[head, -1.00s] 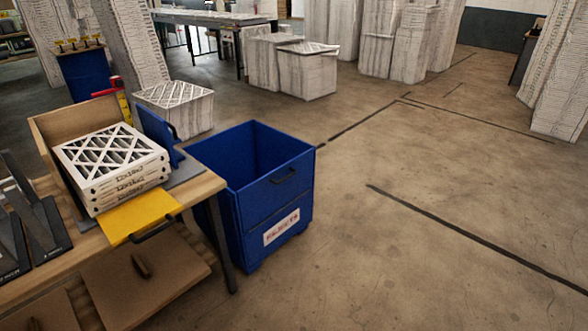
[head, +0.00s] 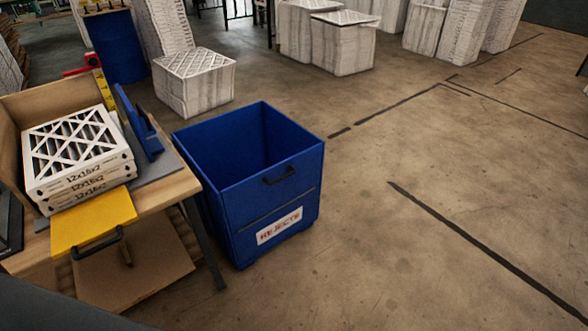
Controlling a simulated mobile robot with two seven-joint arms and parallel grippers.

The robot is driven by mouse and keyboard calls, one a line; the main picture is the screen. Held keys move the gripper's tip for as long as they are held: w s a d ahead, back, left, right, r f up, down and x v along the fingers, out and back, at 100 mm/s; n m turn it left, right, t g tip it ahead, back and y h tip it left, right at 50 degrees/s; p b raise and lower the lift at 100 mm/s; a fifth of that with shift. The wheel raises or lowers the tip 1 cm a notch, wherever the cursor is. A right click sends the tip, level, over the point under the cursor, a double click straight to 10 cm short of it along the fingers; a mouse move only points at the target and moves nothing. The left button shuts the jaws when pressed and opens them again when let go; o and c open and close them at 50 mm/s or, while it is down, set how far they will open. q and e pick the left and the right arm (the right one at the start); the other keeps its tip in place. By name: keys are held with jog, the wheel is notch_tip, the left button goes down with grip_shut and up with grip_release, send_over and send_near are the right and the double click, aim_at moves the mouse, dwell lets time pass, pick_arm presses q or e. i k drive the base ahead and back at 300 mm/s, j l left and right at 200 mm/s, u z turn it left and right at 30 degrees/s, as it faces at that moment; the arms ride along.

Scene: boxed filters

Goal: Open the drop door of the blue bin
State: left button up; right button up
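The blue bin (head: 222,209) stands on the floor in the middle of the head view, open at the top and empty as far as I can see inside. Its front has an upper panel, the drop door (head: 282,192), with a dark handle (head: 279,176) near the top edge. The door is upright and closed, with a seam below it. A white label reading "REJECTS" (head: 279,226) is on the lower front. Neither of my grippers shows in the head view.
A wooden bench (head: 168,193) stands left of the bin, with stacked filters (head: 75,150), a yellow flap (head: 92,222) with a handle, and a blue upright plate (head: 137,120). A white filter box (head: 194,82) stands behind. The floor right of the bin is clear.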

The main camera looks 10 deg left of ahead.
aim_at(245, 201)
jog(key=i+l, duration=0.8)
jog(key=i, duration=0.2)
